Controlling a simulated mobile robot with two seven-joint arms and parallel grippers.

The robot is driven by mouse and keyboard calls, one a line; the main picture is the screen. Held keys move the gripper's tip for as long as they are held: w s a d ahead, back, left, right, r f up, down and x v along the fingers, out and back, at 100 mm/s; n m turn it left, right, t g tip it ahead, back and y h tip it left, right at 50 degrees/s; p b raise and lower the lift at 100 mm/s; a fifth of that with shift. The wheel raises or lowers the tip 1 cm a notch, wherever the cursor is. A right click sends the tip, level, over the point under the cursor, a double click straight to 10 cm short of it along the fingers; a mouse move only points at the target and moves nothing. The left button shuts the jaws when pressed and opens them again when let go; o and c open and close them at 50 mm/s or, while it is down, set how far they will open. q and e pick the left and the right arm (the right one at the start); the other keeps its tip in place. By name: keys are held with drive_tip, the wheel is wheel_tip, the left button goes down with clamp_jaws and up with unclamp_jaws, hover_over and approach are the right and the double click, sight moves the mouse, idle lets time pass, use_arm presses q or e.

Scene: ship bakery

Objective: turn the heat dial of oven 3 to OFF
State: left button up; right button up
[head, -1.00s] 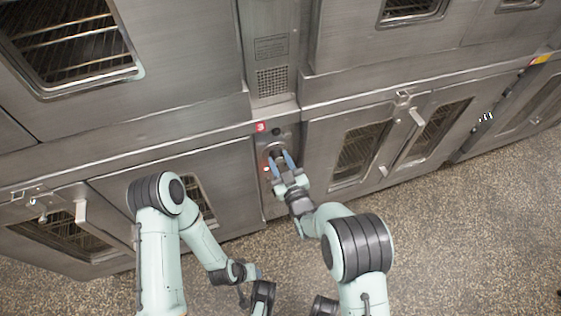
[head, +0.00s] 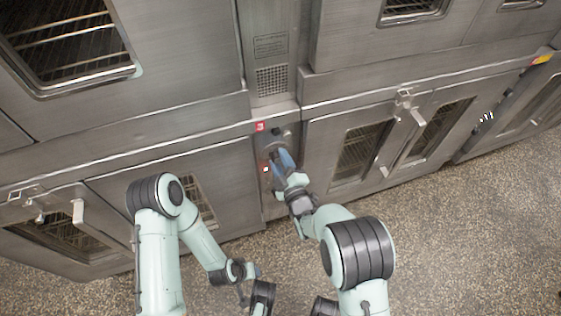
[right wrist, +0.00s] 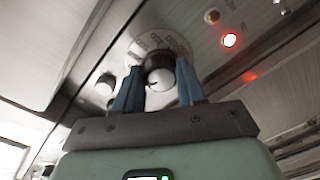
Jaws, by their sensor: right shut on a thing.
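My right gripper (head: 280,157) is at this panel and hides the dial in the head view. In the right wrist view its two blue fingers (right wrist: 158,84) are shut on the knob from both sides. My left gripper (head: 258,272) shows only in part, low in the head view, away from the panel; its fingers are unclear.
A red lamp (right wrist: 230,40) glows beside the dial. A dark button or knob (head: 276,132) sits just above my right gripper. Oven doors with windows and handles (head: 418,117) flank the panel. The speckled floor (head: 470,230) in front is clear.

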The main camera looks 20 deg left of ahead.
use_arm(q)
drive_tip(key=shift+s+r, duration=0.15)
use_arm(e)
drive_tip(key=n, duration=0.4)
drive_tip(key=shift+n, duration=0.4)
use_arm(q)
drive_tip(key=shift+d, duration=0.1)
use_arm(e)
drive_tip(key=shift+d, duration=0.1)
drive_tip(key=o, duration=1.1)
drive_tip(key=shift+c, duration=0.2)
use_arm(q)
drive_tip(key=s+r+p, duration=0.1)
drive_tip(key=s+d+r+g+p, duration=0.1)
drive_tip(key=s, duration=0.1)
drive_tip(key=shift+d+h, duration=0.2)
drive_tip(key=shift+h, duration=0.1)
use_arm(e)
drive_tip(key=v, duration=1.3)
drive_tip(key=shift+s, duration=0.25)
